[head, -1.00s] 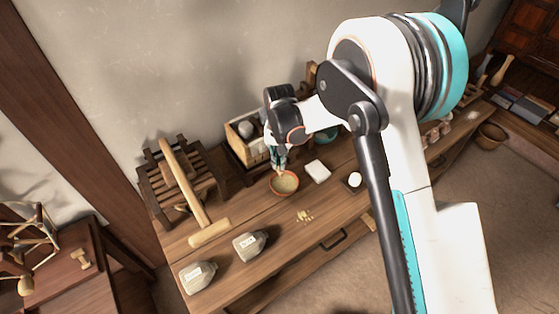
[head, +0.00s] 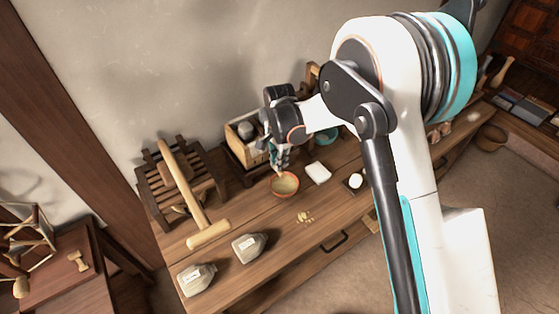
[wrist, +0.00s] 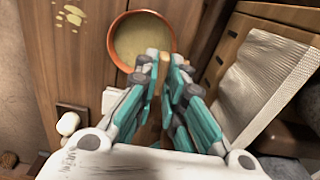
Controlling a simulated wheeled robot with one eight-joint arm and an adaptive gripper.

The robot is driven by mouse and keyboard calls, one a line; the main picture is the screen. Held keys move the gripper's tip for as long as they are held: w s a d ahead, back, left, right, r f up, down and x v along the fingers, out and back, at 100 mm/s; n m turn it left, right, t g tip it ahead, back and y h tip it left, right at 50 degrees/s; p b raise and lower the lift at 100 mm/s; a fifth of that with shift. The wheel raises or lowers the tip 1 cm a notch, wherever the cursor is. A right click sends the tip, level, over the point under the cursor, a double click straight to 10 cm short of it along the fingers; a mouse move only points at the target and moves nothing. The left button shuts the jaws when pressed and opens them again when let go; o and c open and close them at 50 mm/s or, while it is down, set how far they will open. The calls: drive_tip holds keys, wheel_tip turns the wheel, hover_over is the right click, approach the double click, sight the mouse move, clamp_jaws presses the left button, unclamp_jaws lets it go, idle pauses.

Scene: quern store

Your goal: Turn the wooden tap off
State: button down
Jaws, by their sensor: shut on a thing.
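My gripper (head: 281,158) is at the front of a wooden box on the bench, just above a terracotta bowl (head: 284,185). In the wrist view its teal fingers (wrist: 157,112) are closed around a narrow brown wooden piece (wrist: 151,128), which looks like the wooden tap. The fingers hide most of it, so I cannot tell how far the tap is turned. The bowl also shows in the wrist view (wrist: 142,39), just beyond the fingertips, with pale yellowish contents.
The wooden box (wrist: 238,48) with pale cloth is close beside the fingers. A white block (head: 318,173) and a white round item (head: 356,181) lie right of the bowl.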

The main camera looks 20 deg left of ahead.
drive_tip(key=shift+m, duration=0.3)
idle(0.4)
drive_tip(key=c, duration=1.7)
unclamp_jaws()
wheel_tip(320, 180, up, 12)
drive_tip(key=shift+r, duration=0.1)
